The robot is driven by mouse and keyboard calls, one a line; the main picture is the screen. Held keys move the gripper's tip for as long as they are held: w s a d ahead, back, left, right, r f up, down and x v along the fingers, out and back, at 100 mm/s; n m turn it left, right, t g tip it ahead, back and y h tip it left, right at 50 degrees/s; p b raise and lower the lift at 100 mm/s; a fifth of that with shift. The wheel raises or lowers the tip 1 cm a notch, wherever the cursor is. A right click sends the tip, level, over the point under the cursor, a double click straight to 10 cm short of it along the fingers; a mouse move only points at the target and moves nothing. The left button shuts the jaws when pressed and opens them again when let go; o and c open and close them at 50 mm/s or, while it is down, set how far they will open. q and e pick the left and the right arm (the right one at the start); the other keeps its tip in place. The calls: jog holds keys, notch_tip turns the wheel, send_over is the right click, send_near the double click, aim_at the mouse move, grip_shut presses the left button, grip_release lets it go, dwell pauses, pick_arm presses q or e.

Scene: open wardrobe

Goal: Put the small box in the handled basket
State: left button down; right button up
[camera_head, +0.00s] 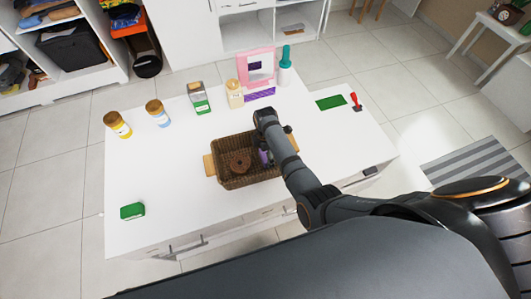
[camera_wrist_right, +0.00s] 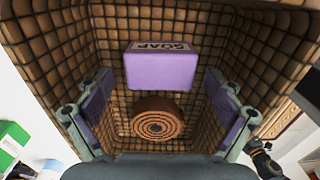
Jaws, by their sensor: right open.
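The brown woven basket (camera_head: 250,181) with light wooden handles stands in the middle of the white table. A small purple box marked SOAP (camera_wrist_right: 162,70) is inside the basket, and a bit of it shows in the head view (camera_head: 263,157). My right gripper (camera_head: 268,146) reaches down into the right part of the basket. In the wrist view its fingers are spread wide on either side, with the purple box between and beyond them, apart from both. I cannot tell whether the box rests fully on the basket floor. My left gripper is not in view.
A brown coiled disc (camera_wrist_right: 158,122) lies in the basket beside the purple box. Bottles (camera_head: 117,124), a green-and-white carton (camera_head: 199,97) and a pink frame (camera_head: 256,66) line the back of the table (camera_head: 150,180). A green box (camera_head: 132,211) sits front left.

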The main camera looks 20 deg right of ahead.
notch_tip(320, 180, up, 11)
jog(key=p, duration=0.8)
jog(key=shift+f, duration=0.1)
